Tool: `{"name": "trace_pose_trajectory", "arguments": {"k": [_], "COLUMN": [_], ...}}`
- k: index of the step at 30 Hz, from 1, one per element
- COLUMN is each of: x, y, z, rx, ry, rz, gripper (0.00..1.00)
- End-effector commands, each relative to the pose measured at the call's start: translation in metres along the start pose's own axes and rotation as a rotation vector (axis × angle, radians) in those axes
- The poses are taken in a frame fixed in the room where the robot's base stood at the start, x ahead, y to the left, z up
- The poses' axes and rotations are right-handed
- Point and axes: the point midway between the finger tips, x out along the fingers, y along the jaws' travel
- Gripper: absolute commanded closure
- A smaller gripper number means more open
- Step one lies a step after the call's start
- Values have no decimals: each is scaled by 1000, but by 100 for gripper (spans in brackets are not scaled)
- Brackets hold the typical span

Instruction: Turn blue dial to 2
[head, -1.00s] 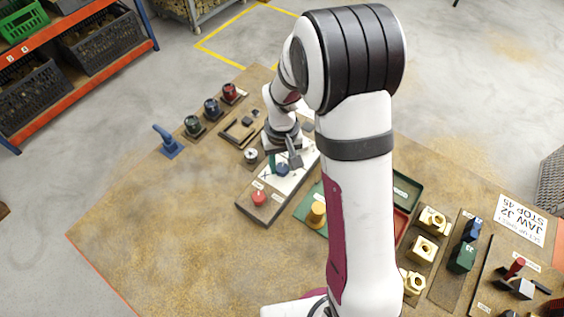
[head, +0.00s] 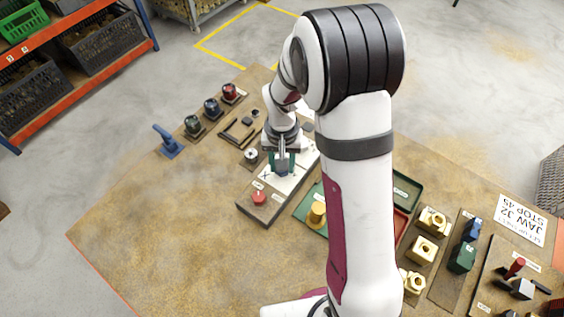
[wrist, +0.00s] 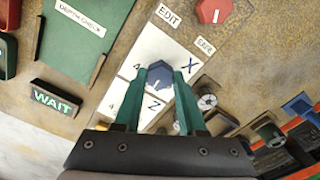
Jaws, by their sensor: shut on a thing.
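The blue dial (head: 282,172) sits on a white plate (wrist: 150,47) with printed marks, among them X, Z and 4. In the wrist view the dial (wrist: 160,73) is a dark blue knob with a short white pointer line. My gripper (head: 282,160) points down over the plate. In the wrist view its two green fingers (wrist: 158,85) stand on either side of the dial and are shut on it. The fingers hide part of the plate. I cannot read a 2 or tell which mark the pointer meets.
A red knob (head: 259,198) is on the same panel, near labels EDIT and SAVE. A yellow cylinder (head: 317,212) stands on the right. The table's left front is clear.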

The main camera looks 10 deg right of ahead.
Motion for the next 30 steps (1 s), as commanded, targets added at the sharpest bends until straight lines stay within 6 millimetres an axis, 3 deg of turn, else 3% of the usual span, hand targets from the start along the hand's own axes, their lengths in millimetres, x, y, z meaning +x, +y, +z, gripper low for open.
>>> {"name": "trace_pose_trajectory", "arguments": {"k": [4,5,9,20,23,30], "x": [-1,-1,0,-7,-26,-104], "y": [0,0,0,0,0,0], "z": [0,0,0,0,-1,-1], "rx": [1,1,0,0,-1,0], "ry": [-1,-1,0,2,5,6], "rz": [0,0,0,-1,-2,-2], "gripper": [100,56,31,30,30,30]}}
